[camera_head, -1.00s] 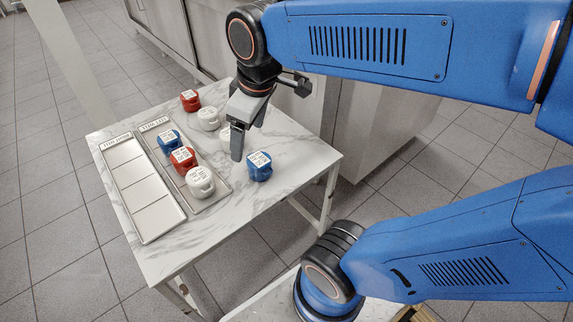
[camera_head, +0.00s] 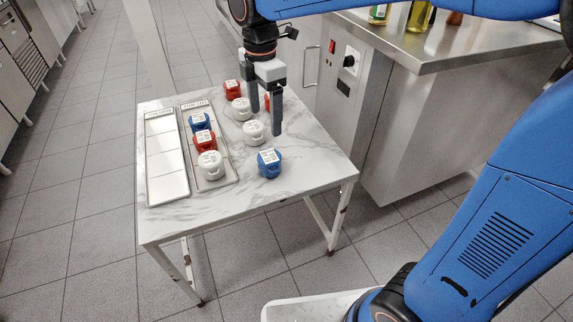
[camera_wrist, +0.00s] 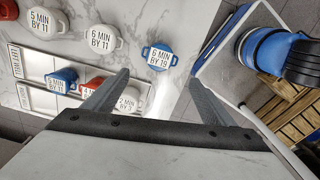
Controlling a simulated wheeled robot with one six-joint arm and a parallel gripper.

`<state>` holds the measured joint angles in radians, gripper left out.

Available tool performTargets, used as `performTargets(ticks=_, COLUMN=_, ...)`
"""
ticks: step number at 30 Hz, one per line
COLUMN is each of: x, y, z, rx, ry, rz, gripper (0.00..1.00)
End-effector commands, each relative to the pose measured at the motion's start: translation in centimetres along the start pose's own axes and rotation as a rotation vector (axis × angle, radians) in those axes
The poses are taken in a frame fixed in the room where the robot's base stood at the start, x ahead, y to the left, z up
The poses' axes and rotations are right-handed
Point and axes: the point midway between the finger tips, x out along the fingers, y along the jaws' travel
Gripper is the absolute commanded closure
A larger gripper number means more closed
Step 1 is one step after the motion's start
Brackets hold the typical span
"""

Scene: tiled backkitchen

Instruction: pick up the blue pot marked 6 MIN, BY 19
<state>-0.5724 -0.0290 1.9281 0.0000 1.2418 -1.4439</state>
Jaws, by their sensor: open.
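The blue pot marked 6 MIN, BY 19 (camera_head: 270,164) stands upright on the marble table, right of the trays and near the front right edge. In the wrist view the blue pot (camera_wrist: 160,57) shows its label, beyond my fingertips and between their lines. My gripper (camera_head: 266,121) points down above the table, open and empty, behind and above this pot and not touching it. Its two fingers also show in the wrist view (camera_wrist: 159,80). A second blue pot (camera_head: 199,123) stands in the right-hand tray.
The right-hand tray (camera_head: 226,176) also holds a red pot (camera_head: 204,142) and a white pot (camera_head: 210,165). The left-hand tray (camera_head: 166,177) is empty. White pots (camera_head: 254,132) (camera_head: 241,109) and a red pot (camera_head: 232,90) stand behind. Something red (camera_head: 267,103) is partly hidden by my gripper.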

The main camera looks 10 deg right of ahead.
Motion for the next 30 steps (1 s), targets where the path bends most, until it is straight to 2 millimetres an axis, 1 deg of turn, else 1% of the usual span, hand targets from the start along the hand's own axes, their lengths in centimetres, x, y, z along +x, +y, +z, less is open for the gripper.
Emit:
performTargets(ticks=5, x=2.0, y=0.0, z=-0.1, rx=-0.009, ry=0.000, rz=-0.004, gripper=0.22)
performTargets(ticks=18, x=9.7, y=0.0, z=0.0, rx=-0.006, ry=-0.001, rz=-0.005, gripper=0.22)
performTargets(ticks=22, x=11.3, y=0.0, z=0.0, rx=-0.006, ry=0.000, rz=-0.003, gripper=0.22)
performTargets(ticks=30, x=12.9, y=0.1, z=0.1, rx=-0.005, ry=0.000, rz=-0.002, gripper=0.22)
